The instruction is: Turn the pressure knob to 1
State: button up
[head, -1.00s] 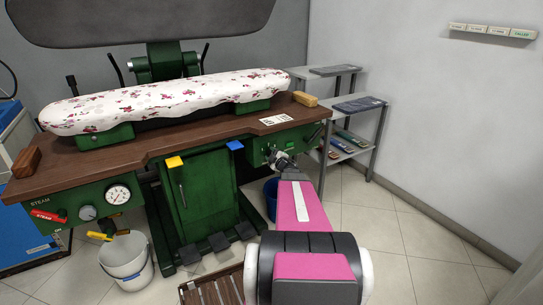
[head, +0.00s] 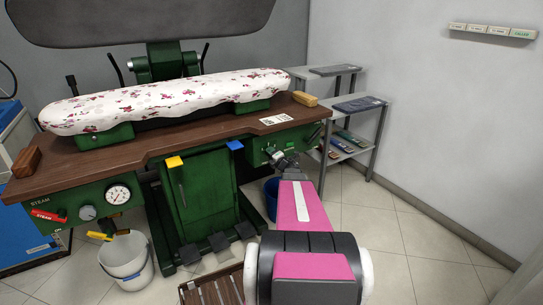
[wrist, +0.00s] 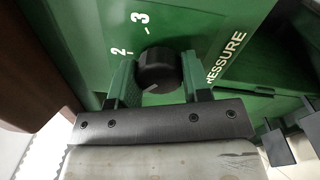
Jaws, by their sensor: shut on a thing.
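The pressure knob (wrist: 160,66) is a round black knob on the green front panel (wrist: 88,38) of the press. In the wrist view the white numbers 2 and 3 show at its upper left, and the word PRESSURE runs along its right. A small pale mark shows on the knob's lower left side. The 1 is not visible. My gripper (wrist: 157,76) has one finger on each side of the knob and is shut on it. In the head view my gripper (head: 274,158) is at the right part of the panel, and my arm hides most of the knob.
A wooden top (head: 155,150) with a tan block (head: 305,99) and a white card (head: 276,119) lies above the panel. A grey shelf (head: 355,150) stands to the right. A blue bucket (head: 271,188) is below. A gauge (head: 118,194) is at the left.

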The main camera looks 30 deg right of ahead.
jog(key=shift+n, duration=1)
jog(key=o, duration=0.9)
jog(key=shift+o, duration=0.2)
jog(key=s+d, duration=0.1)
jog(key=s, duration=0.9)
jog(key=shift+s+d+f, duration=0.15)
jog(key=shift+s+f, duration=0.1)
jog(key=shift+s, duration=0.15)
